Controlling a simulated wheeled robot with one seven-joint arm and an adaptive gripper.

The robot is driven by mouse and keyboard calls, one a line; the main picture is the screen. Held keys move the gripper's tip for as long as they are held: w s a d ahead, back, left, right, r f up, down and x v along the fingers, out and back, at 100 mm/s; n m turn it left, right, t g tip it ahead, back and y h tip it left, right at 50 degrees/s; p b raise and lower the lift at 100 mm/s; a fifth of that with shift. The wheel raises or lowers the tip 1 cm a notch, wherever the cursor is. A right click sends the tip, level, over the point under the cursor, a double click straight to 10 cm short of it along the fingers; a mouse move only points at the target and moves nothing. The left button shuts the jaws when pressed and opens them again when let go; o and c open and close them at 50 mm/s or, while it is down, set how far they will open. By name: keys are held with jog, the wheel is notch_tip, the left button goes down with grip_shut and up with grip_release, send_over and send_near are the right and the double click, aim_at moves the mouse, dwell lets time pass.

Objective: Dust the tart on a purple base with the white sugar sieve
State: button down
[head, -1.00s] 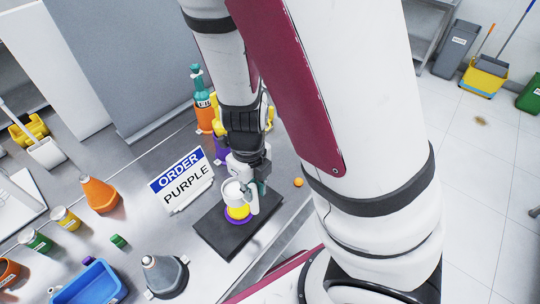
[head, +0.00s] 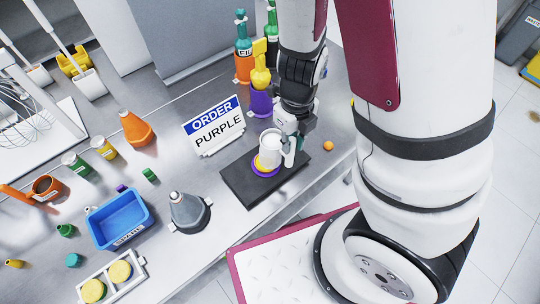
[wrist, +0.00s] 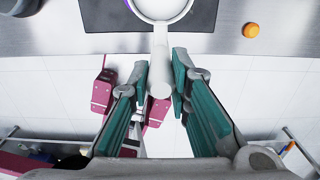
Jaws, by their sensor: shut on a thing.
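The tart (head: 260,165) is yellow on a purple base (head: 266,173) and sits on a black slab (head: 238,185). The white sugar sieve (head: 271,139) is a round cup with a handle. It is right over the tart and hides part of it; I cannot tell whether they touch. My gripper (head: 291,148) is at the sieve's right side. In the wrist view my gripper (wrist: 159,85) is shut on the sieve's handle (wrist: 160,50), and the sieve's rim (wrist: 182,17) shows at the top edge. No falling sugar can be made out.
A sign reading ORDER PURPLE (head: 214,127) stands left of the slab. A grey cone-shaped holder (head: 188,212), a blue bin (head: 119,219) and a white tray with two yellow tarts (head: 136,284) are further left. Bottles stand behind the sign.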

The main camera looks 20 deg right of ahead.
jog(key=shift+s+a, duration=0.15)
jog(key=shift+a, duration=0.95)
jog(key=shift+s+a, duration=0.1)
jog(key=shift+a, duration=1)
jog(key=shift+w+d, duration=0.15)
jog(key=shift+d, duration=0.95)
jog(key=shift+w+d, duration=0.1)
jog(key=shift+d, duration=1)
jog(key=shift+s+a, duration=0.15)
jog(key=shift+a, duration=0.95)
jog(key=shift+s+a, duration=0.1)
jog(key=shift+a, duration=1)
jog(key=shift+w+d, duration=0.15)
jog(key=shift+d, duration=0.95)
jog(key=shift+w+d, duration=0.1)
jog(key=shift+d, duration=1)
